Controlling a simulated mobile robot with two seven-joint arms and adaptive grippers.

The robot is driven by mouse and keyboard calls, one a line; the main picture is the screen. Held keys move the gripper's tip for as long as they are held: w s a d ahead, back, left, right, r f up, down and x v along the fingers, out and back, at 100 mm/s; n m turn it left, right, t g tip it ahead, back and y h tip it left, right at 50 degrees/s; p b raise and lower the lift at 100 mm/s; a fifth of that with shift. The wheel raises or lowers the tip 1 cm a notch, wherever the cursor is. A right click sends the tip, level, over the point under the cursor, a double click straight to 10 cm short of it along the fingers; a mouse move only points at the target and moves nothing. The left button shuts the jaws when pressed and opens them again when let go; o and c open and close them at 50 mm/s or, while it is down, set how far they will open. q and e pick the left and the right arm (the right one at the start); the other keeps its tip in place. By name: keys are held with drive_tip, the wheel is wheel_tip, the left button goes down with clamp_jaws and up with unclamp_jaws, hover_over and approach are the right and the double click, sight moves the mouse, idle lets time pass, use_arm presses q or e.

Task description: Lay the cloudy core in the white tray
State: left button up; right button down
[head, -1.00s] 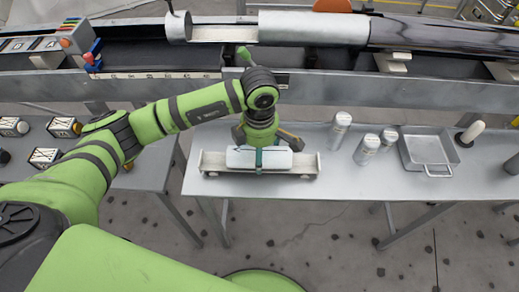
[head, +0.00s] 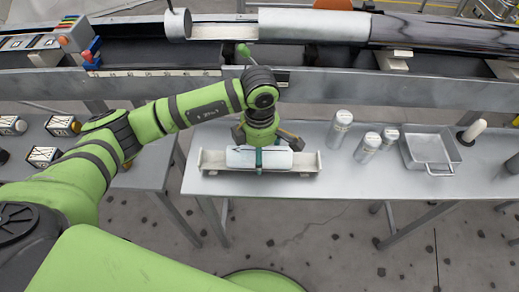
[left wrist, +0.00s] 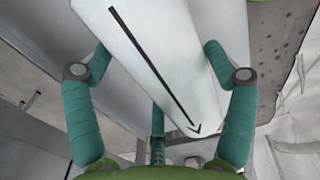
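The cloudy core (head: 240,157) is a whitish cylinder lying level, lengthwise along the long white tray (head: 309,162) on the middle table. In the left wrist view the core (left wrist: 140,50) carries a dark line with a short hook near one end. My left gripper (head: 258,158) reaches down from above at the core's middle, with one teal finger across its near side. In the left wrist view the gripper's fingertips (left wrist: 158,50) close in on both sides of the core. The core's underside is hidden, so its contact with the tray cannot be told. My right gripper is not in view.
Several silver canisters (head: 340,130) stand right of the white tray. A conveyor-like rail (head: 330,88) runs behind. Small boxes (head: 62,125) sit on the left table.

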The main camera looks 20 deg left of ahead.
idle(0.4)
use_arm(q)
wheel_tip(320, 180, up, 12)
drive_tip(key=shift+r, duration=0.1)
idle(0.4)
idle(0.5)
